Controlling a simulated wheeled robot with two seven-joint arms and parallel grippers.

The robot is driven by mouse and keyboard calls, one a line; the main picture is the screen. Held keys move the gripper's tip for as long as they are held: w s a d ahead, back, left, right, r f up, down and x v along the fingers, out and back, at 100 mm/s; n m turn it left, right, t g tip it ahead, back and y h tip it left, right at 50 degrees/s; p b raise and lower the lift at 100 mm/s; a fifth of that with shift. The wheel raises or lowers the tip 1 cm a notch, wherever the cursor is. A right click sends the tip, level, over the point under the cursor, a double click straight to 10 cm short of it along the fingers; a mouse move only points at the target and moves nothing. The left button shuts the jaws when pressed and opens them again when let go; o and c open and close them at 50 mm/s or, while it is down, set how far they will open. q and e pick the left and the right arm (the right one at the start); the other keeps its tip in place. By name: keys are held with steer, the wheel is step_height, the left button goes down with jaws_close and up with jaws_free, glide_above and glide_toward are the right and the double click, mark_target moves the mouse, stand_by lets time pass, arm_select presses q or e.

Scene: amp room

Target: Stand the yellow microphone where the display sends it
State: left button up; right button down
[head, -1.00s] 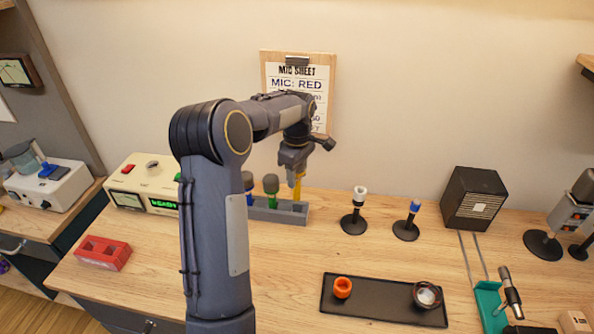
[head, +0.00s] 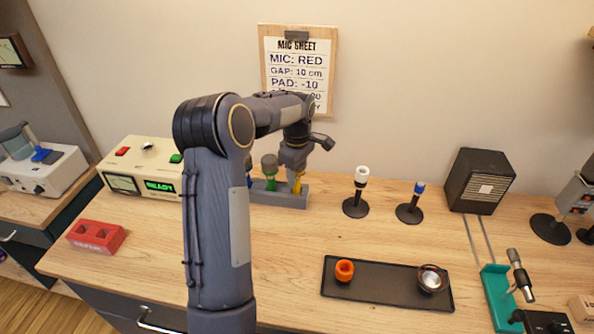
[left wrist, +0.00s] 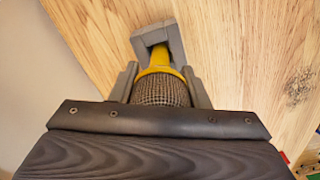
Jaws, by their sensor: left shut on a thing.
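The yellow microphone (head: 298,186) stands at the right end of the grey rack (head: 277,199). My left gripper (head: 296,171) comes down on it from above. In the left wrist view, my left gripper (left wrist: 160,88) is shut on the microphone's mesh head (left wrist: 160,91), with its yellow body (left wrist: 161,57) running down to the grey rack (left wrist: 155,35). A display (head: 160,186) on a cream box glows green and seems to read READY. My right gripper is out of view.
A green microphone (head: 270,168) stands beside it in the rack. White-topped (head: 361,190) and blue-topped (head: 412,205) stands are to the right. A black tray (head: 385,291) lies in front. A red block (head: 96,237) is at left. A clipboard (head: 300,70) hangs behind, reading MIC: RED.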

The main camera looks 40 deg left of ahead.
arm_select(q)
steer(key=shift+f, duration=0.4)
steer(key=o, duration=1.2)
steer(key=shift+o, duration=0.2)
steer(key=shift+r+b, duration=0.6)
steer(key=shift+r, duration=3.35)
